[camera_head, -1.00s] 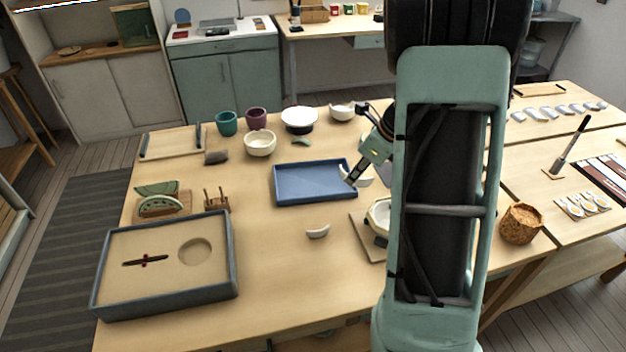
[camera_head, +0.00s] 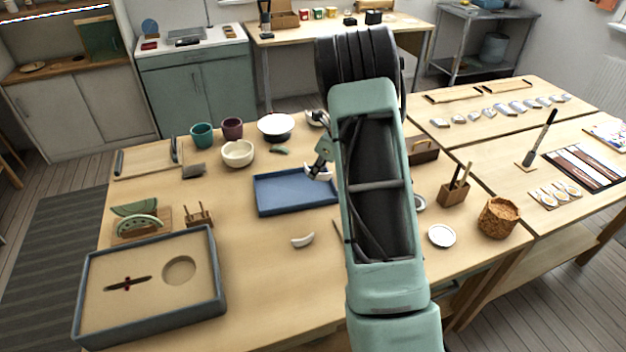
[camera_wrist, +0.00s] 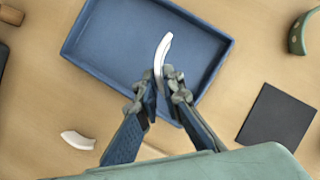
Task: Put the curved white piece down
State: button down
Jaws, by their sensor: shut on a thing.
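My gripper (camera_head: 317,170) is shut on a curved white piece (camera_wrist: 164,50). In the wrist view the fingertips (camera_wrist: 163,78) pinch its lower end, and the rest sticks out over the blue tray (camera_wrist: 85,38). In the head view the held piece (camera_head: 320,175) shows at the back right part of the blue tray (camera_head: 262,200). I cannot tell whether the piece touches the tray floor. The tray looks otherwise empty. A second curved white piece (camera_head: 302,240) lies on the bare table in front of the tray; it also shows in the wrist view (camera_wrist: 78,140).
A sand-filled box (camera_head: 215,290) stands front left. Bowls and cups, including a cream bowl (camera_head: 238,153), stand behind the tray.

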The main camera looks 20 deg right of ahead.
jog(key=shift+w+f, duration=0.55)
jog(key=shift+f, duration=0.15)
jog(key=shift+w+f, duration=0.5)
jog(key=shift+f, duration=1.55)
jog(key=shift+f, duration=0.15)
jog(key=c, duration=2.1)
grip_release()
jog(key=shift+r, duration=0.25)
jog(key=v, duration=1.1)
jog(key=shift+s+d+r, duration=0.1)
jog(key=shift+s+r, duration=0.1)
jog(key=shift+r, duration=0.1)
